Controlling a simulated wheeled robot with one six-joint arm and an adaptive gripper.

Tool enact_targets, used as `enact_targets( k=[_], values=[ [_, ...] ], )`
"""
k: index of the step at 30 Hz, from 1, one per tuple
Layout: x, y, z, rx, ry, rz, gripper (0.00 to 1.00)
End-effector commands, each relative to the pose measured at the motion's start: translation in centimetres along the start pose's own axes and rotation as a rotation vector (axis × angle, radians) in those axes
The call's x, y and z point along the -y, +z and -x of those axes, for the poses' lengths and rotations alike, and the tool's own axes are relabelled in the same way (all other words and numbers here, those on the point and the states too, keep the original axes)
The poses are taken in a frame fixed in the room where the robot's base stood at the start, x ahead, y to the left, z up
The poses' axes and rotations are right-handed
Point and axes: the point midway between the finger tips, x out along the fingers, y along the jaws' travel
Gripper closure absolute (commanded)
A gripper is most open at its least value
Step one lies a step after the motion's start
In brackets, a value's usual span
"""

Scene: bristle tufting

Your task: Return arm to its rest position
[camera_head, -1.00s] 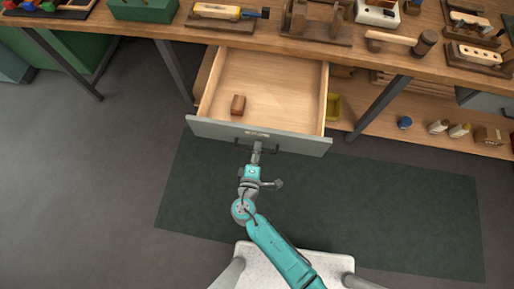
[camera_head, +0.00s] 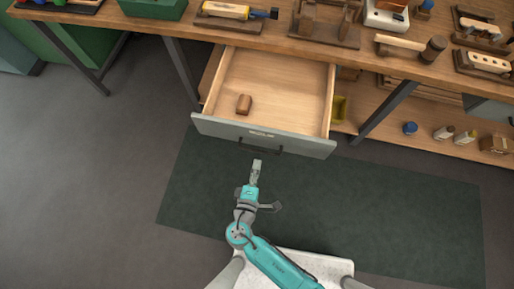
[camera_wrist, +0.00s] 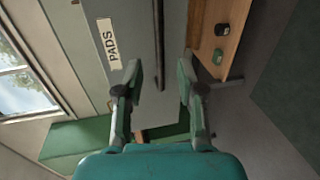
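The drawer's grey front (camera_head: 220,128) also shows there (camera_wrist: 95,55), with a label reading PADS. My teal arm reaches forward over the mat. A small brown wooden block (camera_head: 244,104) lies inside the drawer near its front left.
The workbench (camera_head: 300,47) carries a mallet (camera_head: 412,47), wooden blocks and other tools.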

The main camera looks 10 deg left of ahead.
Motion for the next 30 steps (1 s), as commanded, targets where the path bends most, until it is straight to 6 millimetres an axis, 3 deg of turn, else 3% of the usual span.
enact_targets(
  k=[17, 20, 23, 27, 30],
  values=[
    [0.3, 0.6, 0.0, 0.003, -0.013, -0.004, 0.62],
    [1.4, 2.9, 0.0, 0.007, -0.065, -0.025, 0.62],
    [3.0, 6.6, 0.6, 0.011, -0.155, -0.078, 0.62],
    [5.0, 12.0, 2.9, 0.012, -0.296, -0.209, 0.62],
    [5.5, 14.9, 5.4, 0.008, -0.375, -0.324, 0.62]
  ],
)
